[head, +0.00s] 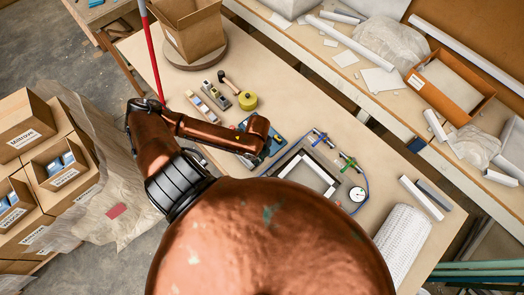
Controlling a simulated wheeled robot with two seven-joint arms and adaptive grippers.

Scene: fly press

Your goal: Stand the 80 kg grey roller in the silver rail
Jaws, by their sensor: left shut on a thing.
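My copper left arm comes in from the left and bends over the workbench. The end of it, where my left gripper (258,146) is, lies over a small blue item near the bench middle. Its fingers are mostly hidden, and I cannot make out what they are shut on. I cannot pick out the 80 kg grey roller or the silver rail with certainty. A dark and silver square frame (327,191) lies partly hidden behind my large copper arm link. My right gripper is not in view.
An open cardboard box (192,36) stands at the bench's far end. A dial gauge (357,194), pale bars (421,198) and a white bubble-wrap roll (402,243) are to the right. Cartons (25,120) are stacked left.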

